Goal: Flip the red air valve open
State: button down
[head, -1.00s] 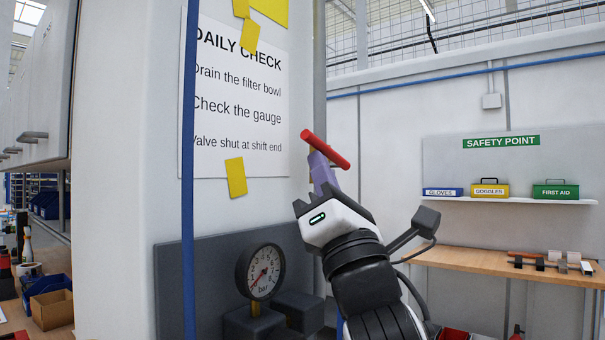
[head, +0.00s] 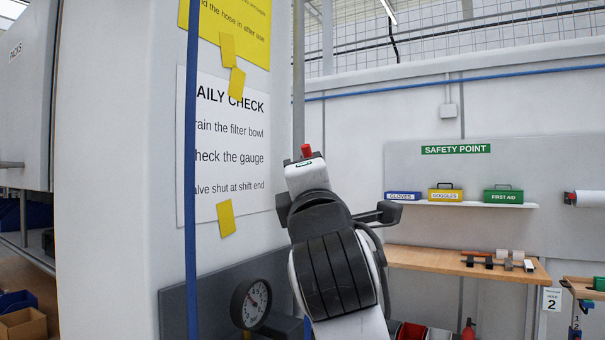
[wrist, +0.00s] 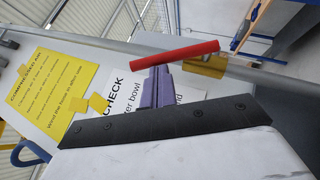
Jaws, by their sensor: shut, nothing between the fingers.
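The red valve handle (wrist: 176,54) is a straight red bar running across the upper middle of the wrist view. The brass-coloured valve body (wrist: 205,66) sits beside its right part, on a grey pipe. My gripper (wrist: 158,70) has its purple fingers together and empty. Their tips lie at the near side of the bar, left of the valve body; I cannot tell whether they touch it. In the head view only a short red end of the handle (head: 306,151) shows above my wrist. My fingers and the valve body are hidden there.
A pressure gauge (head: 250,303) stands on a dark panel low beside my arm. A blue pipe (head: 192,200) runs up the pillar past the Daily Check sign (head: 235,150). A wooden bench (head: 460,262) and safety shelf stand farther off on the right.

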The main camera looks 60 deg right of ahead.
jog(key=shift+w+d+r+p, duration=0.15)
jog(key=shift+d+r+p, duration=0.45)
jog(key=shift+d+r, duration=0.7)
jog(key=shift+w, duration=0.1)
